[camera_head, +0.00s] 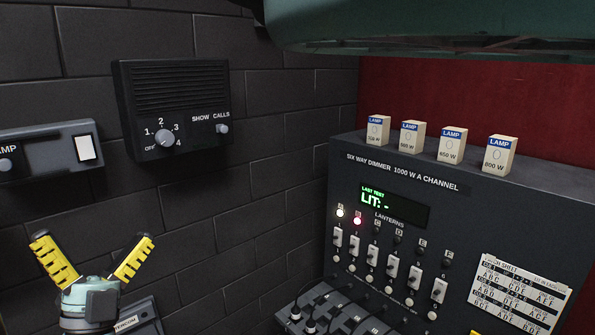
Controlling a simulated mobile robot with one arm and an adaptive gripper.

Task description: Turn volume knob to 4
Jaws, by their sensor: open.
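The volume knob (165,138) is a small grey knob on a black speaker box (174,90) on the dark brick wall. The marks OFF, 1, 2, 3 and 4 run around it, with 4 at its lower right. I cannot tell for sure which mark its pointer faces. My gripper (92,243) is at the lower left, below the speaker box in the picture. Its two yellow-padded fingers are spread wide, with nothing between them. It is apart from the knob.
A SHOW CALLS switch (222,128) sits right of the knob. A grey panel (50,150) with a LAMP switch is at the left. A box labelled with ERCOM (140,317) lies behind my gripper. A dimmer rack (385,180) with several lamp boxes on top stands at the right.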

